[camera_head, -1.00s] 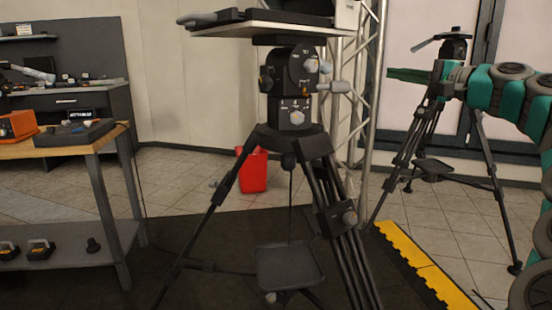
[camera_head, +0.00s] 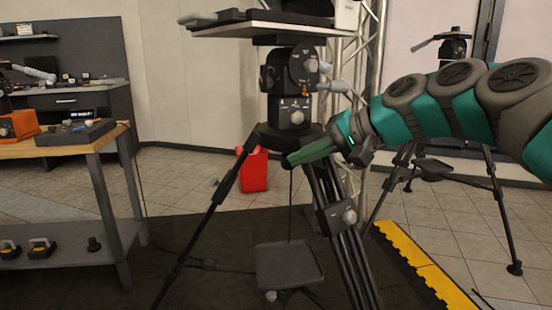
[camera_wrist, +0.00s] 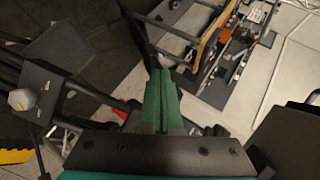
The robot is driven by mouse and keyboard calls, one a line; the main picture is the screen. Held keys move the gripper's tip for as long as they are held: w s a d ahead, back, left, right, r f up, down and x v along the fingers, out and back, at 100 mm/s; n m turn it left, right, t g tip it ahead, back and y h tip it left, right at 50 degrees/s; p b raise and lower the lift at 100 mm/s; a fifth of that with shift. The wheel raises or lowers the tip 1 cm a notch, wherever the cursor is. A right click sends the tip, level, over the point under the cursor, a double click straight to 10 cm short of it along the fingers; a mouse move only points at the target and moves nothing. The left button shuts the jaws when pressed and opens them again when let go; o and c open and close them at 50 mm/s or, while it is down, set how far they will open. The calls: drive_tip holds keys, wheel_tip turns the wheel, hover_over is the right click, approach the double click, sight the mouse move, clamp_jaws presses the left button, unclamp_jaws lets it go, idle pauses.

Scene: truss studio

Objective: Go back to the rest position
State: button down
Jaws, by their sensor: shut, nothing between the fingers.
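My gripper (camera_head: 291,158) shows in the head view near the middle, in front of the upper legs of the large tripod (camera_head: 292,108). Its long green fingers point left and are closed together with nothing between them. In the wrist view the same fingers (camera_wrist: 160,82) lie side by side and point up the picture. My arm reaches in from the right edge of the head view. I cannot tell whether the fingertips touch the tripod or are only in front of it.
A workbench (camera_head: 105,140) stands at left with an orange box (camera_head: 18,125) on it. A red container (camera_head: 252,168) is on the floor behind the large tripod. A second tripod (camera_head: 453,50) and a yellow-edged mat (camera_head: 410,262) are at right.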

drive_tip(key=s+a+f+n+g+h, duration=0.2)
drive_tip(key=s+f, duration=0.6)
drive_tip(key=f, duration=0.1)
drive_tip(key=s+d+f+g+h, duration=0.3)
drive_tip(key=s+d+f, duration=0.3)
drive_tip(key=s+f, duration=0.5)
drive_tip(key=s+d+f+n+g+h, duration=0.1)
drive_tip(key=s+d+f+h, duration=0.4)
drive_tip(key=s+f, duration=0.6)
drive_tip(key=s+d+g, duration=0.1)
drive_tip(key=s, duration=0.2)
drive_tip(key=shift+s+f+g, duration=0.3)
drive_tip(key=shift+s+g, duration=0.1)
idle(0.4)
